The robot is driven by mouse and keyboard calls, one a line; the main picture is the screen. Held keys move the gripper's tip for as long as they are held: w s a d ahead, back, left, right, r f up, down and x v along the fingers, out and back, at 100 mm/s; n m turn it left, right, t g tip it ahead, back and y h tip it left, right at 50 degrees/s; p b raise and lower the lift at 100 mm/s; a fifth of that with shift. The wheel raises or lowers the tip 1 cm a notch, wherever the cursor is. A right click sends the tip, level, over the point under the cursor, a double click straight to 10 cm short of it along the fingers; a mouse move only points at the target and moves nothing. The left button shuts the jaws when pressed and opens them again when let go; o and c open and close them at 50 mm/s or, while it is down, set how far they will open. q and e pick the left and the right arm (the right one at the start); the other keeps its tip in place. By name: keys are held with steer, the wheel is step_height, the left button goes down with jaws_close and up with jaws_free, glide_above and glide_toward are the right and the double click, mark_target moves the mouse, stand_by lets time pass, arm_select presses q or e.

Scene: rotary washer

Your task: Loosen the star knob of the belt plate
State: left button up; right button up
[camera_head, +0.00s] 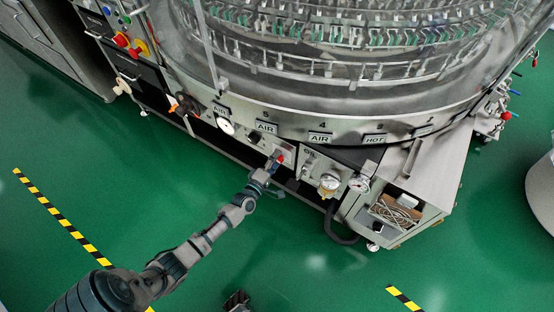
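My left arm reaches up from the bottom left. Its gripper (275,162) is at the front panel of the round washer machine (300,110), below the "AIR" labels. A small red part (281,158) shows right at the fingertips. The picture is too small to tell whether the fingers are closed on it. A dark knob (255,137) sits on the panel just up and left of the gripper. I cannot tell for certain which part is the star knob or the belt plate. A dark piece at the bottom edge, likely my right gripper (237,301), is mostly cut off and away from the machine.
Round gauges (328,184) stick out right of the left gripper. An open box with coiled cable (396,210) is further right. A control panel with a red button (121,40) is at the upper left. The green floor (300,255) in front is clear, with yellow-black tape strips.

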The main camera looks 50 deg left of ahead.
arm_select(q)
steer(key=shift+d+r, duration=0.1)
steer(key=v, duration=1.2)
